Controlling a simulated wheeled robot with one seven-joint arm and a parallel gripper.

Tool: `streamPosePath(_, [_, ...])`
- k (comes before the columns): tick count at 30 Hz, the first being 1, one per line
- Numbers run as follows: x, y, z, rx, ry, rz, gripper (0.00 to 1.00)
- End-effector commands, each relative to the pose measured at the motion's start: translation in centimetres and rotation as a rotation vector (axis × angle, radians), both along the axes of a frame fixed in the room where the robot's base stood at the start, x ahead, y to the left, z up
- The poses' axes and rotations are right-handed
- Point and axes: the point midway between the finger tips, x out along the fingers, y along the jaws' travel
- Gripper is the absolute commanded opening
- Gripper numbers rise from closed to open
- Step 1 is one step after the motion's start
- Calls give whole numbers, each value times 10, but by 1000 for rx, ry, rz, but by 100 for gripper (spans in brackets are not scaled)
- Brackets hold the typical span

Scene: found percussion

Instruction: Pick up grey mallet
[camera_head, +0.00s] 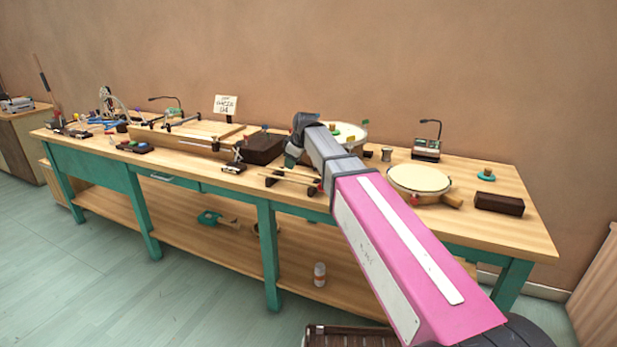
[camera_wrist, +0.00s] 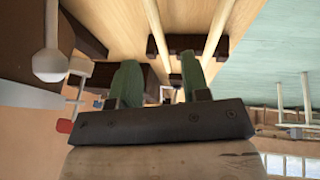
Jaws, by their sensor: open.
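My gripper (camera_head: 292,158) is over the front part of the long workbench, partly hidden by my arm in the head view. In the wrist view its two green fingers (camera_wrist: 158,82) are apart, with nothing held between them. Two pale wooden sticks (camera_wrist: 219,30) lie across a dark rack (camera_wrist: 186,43) just beyond the fingers; their ends are partly hidden. A pale grey ball on a stem (camera_wrist: 50,65) shows at the left of the wrist view, apart from the fingers. I cannot tell which is the grey mallet. The stick rack also shows in the head view (camera_head: 272,181).
A dark box (camera_head: 263,148) stands left of my gripper. A round drum (camera_head: 419,178), a dark block (camera_head: 499,204) and a small lamp device (camera_head: 427,148) are to the right. A sign (camera_head: 226,105) stands at the back. The bench's front edge is close to the rack.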

Motion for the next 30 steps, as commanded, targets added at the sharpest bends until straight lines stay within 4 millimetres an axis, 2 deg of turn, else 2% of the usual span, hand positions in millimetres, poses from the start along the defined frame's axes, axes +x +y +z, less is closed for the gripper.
streamPosePath(7, [6,6,-15,0,0,0,43])
streamPosePath(15, [16,18,-46,-1,1,0,43])
streamPosePath(23, [17,19,-50,0,-1,0,43])
streamPosePath(24, [17,19,-50,0,-1,0,30])
streamPosePath(27, [17,19,-49,0,0,0,0])
streamPosePath(30, [17,19,-49,0,0,0,0])
